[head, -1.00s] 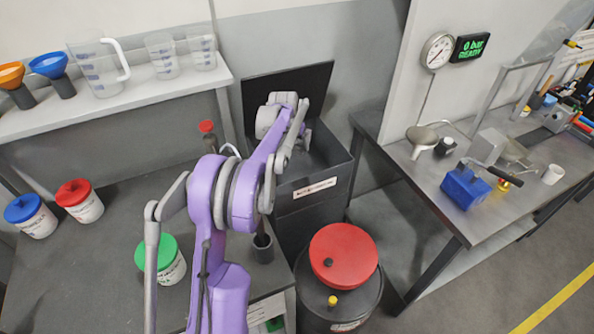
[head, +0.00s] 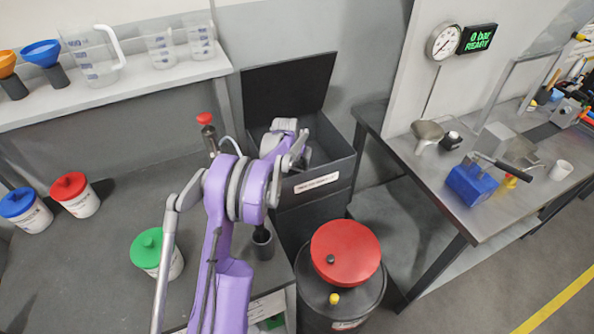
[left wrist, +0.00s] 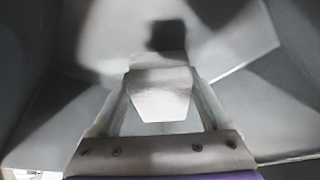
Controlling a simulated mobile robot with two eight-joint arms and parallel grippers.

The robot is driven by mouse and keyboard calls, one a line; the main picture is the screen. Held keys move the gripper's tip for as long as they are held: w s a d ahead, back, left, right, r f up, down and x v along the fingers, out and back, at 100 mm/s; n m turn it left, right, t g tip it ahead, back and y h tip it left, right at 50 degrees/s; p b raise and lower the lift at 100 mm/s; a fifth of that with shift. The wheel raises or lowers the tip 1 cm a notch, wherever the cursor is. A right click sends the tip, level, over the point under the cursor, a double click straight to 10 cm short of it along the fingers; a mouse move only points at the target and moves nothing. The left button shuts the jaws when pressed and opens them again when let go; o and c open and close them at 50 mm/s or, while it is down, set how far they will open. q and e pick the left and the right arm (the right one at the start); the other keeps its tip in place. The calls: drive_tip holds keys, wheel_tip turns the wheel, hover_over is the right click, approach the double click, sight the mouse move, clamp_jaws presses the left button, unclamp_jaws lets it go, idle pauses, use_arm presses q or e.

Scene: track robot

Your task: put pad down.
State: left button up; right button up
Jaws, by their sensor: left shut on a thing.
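My left gripper (head: 303,160) is inside the mouth of the dark bin (head: 330,168), whose lid (head: 288,88) stands open behind it. In the left wrist view the gripper (left wrist: 160,78) is shut on a pale grey pad (left wrist: 160,100), which shows between the two fingers. Grey bin walls surround it there. In the head view my wrist hides the pad. Whether the pad touches the bin's floor or walls cannot be told. My right gripper is not in view.
A black drum with a red lid (head: 345,252) stands in front of the bin. The left bench (head: 110,240) carries red, blue and green-lidded tubs. A steel bench (head: 480,222) with a blue device (head: 470,185) stands at right.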

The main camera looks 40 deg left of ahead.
use_arm(q)
drive_tip(key=shift+f, duration=2.35)
drive_tip(key=shift+f, duration=0.15)
drive_tip(key=o, duration=1.6)
drive_tip(key=shift+s+d+r, duration=0.1)
drive_tip(key=shift+r, duration=0.4)
drive_tip(key=v, duration=1.1)
drive_tip(key=shift+s+r, duration=0.15)
